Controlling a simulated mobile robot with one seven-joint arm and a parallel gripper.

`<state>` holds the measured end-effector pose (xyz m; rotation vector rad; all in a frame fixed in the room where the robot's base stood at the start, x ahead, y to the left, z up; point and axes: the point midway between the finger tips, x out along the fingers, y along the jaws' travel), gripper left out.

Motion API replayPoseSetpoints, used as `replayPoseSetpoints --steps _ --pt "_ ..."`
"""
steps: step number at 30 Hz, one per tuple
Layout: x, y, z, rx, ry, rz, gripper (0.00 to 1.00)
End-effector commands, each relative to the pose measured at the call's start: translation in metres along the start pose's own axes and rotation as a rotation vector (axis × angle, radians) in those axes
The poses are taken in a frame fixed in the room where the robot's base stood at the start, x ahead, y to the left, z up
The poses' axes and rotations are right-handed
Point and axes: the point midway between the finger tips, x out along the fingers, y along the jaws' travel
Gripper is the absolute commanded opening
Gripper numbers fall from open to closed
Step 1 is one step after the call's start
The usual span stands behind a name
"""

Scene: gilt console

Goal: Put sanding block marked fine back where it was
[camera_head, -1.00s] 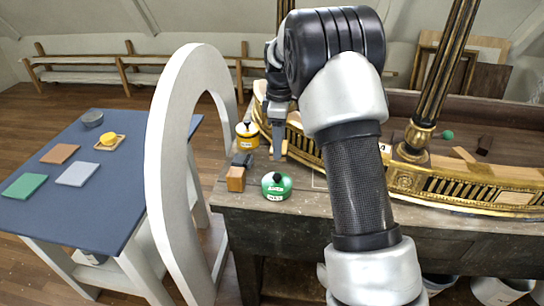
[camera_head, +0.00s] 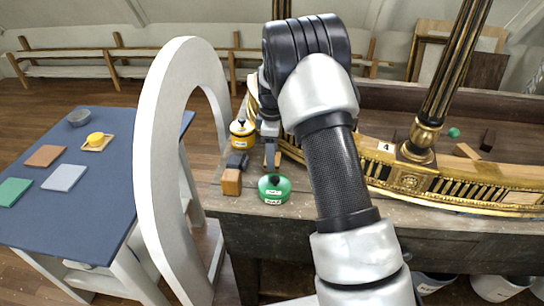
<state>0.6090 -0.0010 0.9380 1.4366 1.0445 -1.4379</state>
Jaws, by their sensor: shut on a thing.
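My gripper (camera_head: 270,160) points down over the left end of the bench, just behind the green tin. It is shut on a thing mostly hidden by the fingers. Only a narrow tan edge (camera_head: 278,159) shows beside them, and I cannot read any marking on it. An orange-brown block (camera_head: 231,182) sits on the bench's left edge, with a dark grey block (camera_head: 237,160) just behind it. No "fine" mark is legible on either, so I cannot tell which thing is the fine sanding block.
A white arch (camera_head: 160,150) stands between the bench and a blue table (camera_head: 95,205) holding flat pads.

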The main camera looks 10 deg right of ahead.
Motion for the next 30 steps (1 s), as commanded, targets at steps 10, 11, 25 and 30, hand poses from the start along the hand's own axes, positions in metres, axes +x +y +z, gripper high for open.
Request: replayPoseSetpoints --steps 10,11,25,30 --pt "0.009 0.000 0.000 0.000 0.000 0.000 0.68" --pt "0.009 0.000 0.000 0.000 0.000 0.000 0.71" --pt "-0.011 0.001 -0.001 -0.001 0.002 0.004 0.71" --pt "-0.047 0.001 0.000 0.000 0.002 0.004 0.71"
